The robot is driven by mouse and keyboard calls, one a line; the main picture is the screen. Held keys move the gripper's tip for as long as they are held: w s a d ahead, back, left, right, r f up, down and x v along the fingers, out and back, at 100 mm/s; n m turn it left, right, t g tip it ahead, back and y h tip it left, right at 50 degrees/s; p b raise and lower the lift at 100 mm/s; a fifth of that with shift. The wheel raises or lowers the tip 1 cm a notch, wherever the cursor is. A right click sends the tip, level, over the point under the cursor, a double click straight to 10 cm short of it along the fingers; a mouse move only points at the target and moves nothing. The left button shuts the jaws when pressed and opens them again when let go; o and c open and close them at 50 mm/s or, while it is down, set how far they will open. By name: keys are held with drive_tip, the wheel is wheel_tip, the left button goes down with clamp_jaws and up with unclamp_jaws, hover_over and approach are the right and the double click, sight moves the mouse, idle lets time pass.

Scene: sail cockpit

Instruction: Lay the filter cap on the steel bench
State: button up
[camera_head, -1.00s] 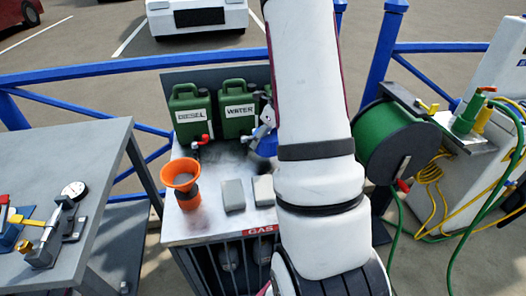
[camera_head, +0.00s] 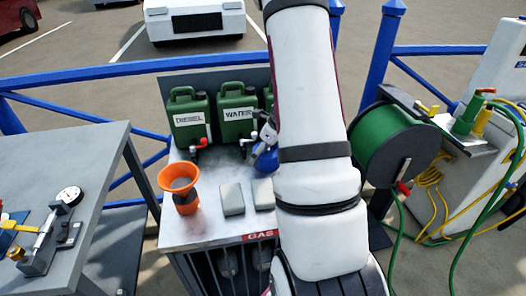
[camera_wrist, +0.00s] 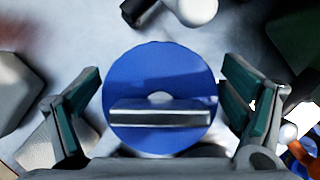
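The filter cap, a round blue disc with a grey bar across it (camera_wrist: 160,75), lies centred between my fingers in the wrist view. In the head view its blue edge (camera_head: 266,161) shows beside my arm, over the metal-topped counter (camera_head: 215,225). My gripper (camera_wrist: 162,108) is open, with a finger apart from the cap on each side; in the head view my arm hides most of it. Whether the cap rests on the counter is hard to tell. A grey bench (camera_head: 85,165) stands at the left; I cannot tell which surface is the steel bench.
Green DIESEL (camera_head: 190,118) and WATER (camera_head: 238,110) cans stand at the counter's back. An orange funnel (camera_head: 181,190) and grey blocks (camera_head: 232,199) stand in front. The grey bench holds a gauge fixture (camera_head: 60,215) but has bare room. A hose reel (camera_head: 395,140) is at right.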

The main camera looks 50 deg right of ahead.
drive_tip(key=shift+r, duration=0.1)
drive_tip(key=a+p+v, duration=0.1)
drive_tip(key=p+v, duration=0.2)
drive_tip(key=v, duration=0.9)
drive_tip(key=s+a+r+n+y, duration=0.1)
drive_tip(key=a+r+n, duration=0.45)
drive_tip(key=a, duration=0.25)
drive_tip(key=s+a+r+n+g, duration=0.1)
drive_tip(key=a+r+n, duration=0.3)
drive_tip(key=a+n, duration=0.3)
drive_tip(key=s+a+r+n+y, duration=0.1)
drive_tip(key=a+r+n, duration=0.35)
drive_tip(key=a, duration=0.45)
drive_tip(key=s+a+n+h, duration=0.1)
drive_tip(key=s+a+n, duration=0.3)
drive_tip(key=s+n, duration=0.3)
drive_tip(key=s+a+r+n+h, duration=0.1)
drive_tip(key=s+a+n, duration=0.3)
drive_tip(key=s+n, duration=0.4)
drive_tip(key=shift+s+r+n+g+h, duration=0.15)
drive_tip(key=shift+r+n+g+h, duration=0.2)
drive_tip(key=shift+n, duration=0.85)
drive_tip(key=shift+r, duration=0.1)
